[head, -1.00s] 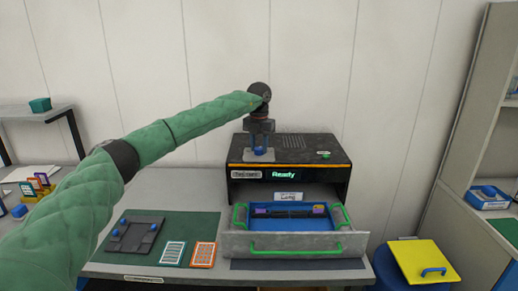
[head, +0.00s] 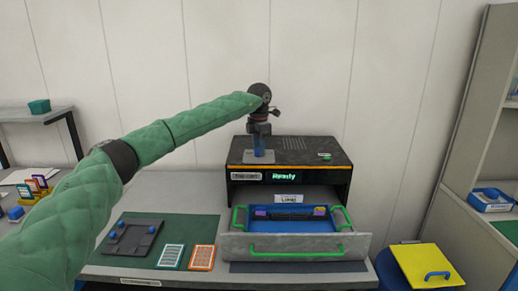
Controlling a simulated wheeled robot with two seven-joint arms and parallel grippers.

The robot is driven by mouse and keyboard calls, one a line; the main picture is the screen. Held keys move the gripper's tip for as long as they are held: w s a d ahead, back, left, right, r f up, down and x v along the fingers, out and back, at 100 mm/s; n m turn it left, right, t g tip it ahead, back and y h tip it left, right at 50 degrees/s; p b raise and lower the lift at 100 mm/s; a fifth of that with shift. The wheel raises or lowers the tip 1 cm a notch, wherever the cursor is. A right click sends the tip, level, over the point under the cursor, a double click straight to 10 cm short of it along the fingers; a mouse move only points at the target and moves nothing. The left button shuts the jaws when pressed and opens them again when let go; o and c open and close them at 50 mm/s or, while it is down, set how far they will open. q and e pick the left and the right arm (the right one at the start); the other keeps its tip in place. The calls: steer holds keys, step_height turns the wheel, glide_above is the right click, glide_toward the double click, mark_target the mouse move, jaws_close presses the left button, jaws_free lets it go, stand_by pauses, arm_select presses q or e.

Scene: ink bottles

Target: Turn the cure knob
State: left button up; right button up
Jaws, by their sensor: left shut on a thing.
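The cure unit (head: 330,152) is a black box with an orange edge strip and a lit display reading "Ready" (head: 284,176). A blue knob (head: 259,150) stands on a light plate (head: 262,158) on its top, at the left. My left gripper (head: 259,140) points straight down from above and is shut on the blue knob; its fingers partly cover the knob. A small green button (head: 326,156) is on the top at the right. My right gripper is not in view.
Below, an open drawer (head: 296,246) with green handles holds a blue tray (head: 299,227) with a dark bar. A green mat (head: 142,223) with a dark plate and two cards lies at the left. A yellow-lidded bin (head: 422,262) stands at the right.

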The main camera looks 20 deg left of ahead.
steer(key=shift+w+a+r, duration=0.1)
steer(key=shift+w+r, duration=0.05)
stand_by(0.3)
arm_select(q)
steer(key=o, duration=1)
steer(key=shift+r, duration=0.1)
steer(key=shift+r, duration=0.6)
step_height(320, 180, up, 6)
steer(key=shift+r+b, duration=0.2)
steer(key=shift+b, duration=0.6)
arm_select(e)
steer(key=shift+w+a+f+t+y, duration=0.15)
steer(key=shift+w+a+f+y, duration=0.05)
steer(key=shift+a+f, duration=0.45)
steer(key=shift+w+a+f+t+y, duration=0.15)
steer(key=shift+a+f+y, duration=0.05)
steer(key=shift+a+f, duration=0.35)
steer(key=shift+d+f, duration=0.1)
